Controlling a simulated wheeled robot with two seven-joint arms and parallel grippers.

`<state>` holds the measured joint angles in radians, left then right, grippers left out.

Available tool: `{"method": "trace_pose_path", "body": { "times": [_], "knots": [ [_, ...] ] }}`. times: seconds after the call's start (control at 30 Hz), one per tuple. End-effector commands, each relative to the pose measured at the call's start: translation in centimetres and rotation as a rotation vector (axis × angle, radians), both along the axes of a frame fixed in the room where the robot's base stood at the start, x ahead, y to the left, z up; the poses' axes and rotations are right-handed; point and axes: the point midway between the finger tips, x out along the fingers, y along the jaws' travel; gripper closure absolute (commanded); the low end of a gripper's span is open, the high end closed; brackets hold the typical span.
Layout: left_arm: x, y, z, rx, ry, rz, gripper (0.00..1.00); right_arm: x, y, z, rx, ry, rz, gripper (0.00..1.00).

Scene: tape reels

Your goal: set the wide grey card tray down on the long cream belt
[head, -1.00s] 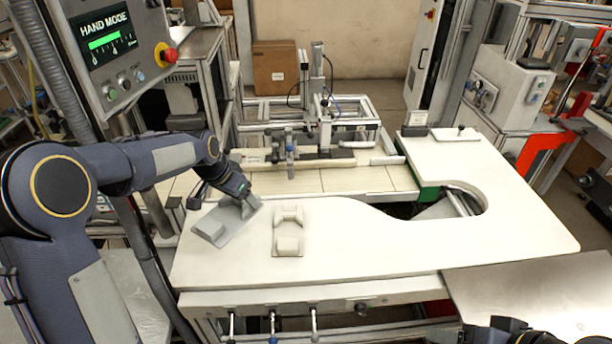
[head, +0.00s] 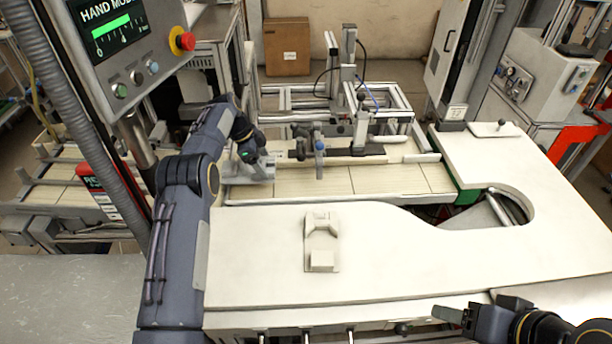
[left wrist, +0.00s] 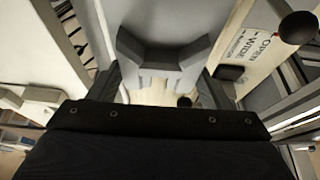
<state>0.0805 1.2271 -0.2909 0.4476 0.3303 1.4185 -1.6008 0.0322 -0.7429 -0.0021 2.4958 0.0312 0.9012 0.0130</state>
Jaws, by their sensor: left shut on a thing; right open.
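My left gripper (head: 250,155) is shut on the grey card tray (head: 262,171). The tray is over the near left part of the long cream belt (head: 345,181), behind the white table. It looks low and roughly level; I cannot tell whether it touches the belt. In the left wrist view the grey tray (left wrist: 165,58) fills the upper middle, with pale belt showing beyond it.
A pale two-block holder (head: 321,262) lies on the white table (head: 420,265). A metal frame with posts (head: 319,150) stands along the belt's far side. A control panel (head: 135,50) hangs at the left. The belt's middle and right are clear at the near side.

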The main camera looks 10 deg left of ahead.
Motion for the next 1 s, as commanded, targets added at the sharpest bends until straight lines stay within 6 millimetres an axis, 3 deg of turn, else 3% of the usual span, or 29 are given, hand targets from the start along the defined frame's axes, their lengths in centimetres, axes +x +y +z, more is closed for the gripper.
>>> {"method": "trace_pose_path", "body": {
  "times": [0.03,0.2,0.4,0.6,1.0],
  "knots": [
    [0.2,-1.3,-1.1,0.002,0.002,-0.003,0.55,0.0,0.0,-0.7,0.000,0.001,0.000,0.39],
    [0.8,-4.3,-2.4,0.001,0.001,0.000,0.55,0.0,0.0,-0.7,0.000,0.001,0.000,0.39],
    [1.1,-5.6,-3.1,0.002,0.001,0.002,0.55,0.0,0.0,-0.7,0.000,0.001,0.000,0.39],
    [1.6,-8.3,-4.8,0.003,0.001,0.002,0.55,0.0,0.0,-0.6,0.000,0.001,0.000,0.39],
    [1.9,-9.2,-5.7,0.001,0.000,0.003,0.55,0.0,0.0,-0.6,0.000,0.001,0.000,0.39]
  ]
}}
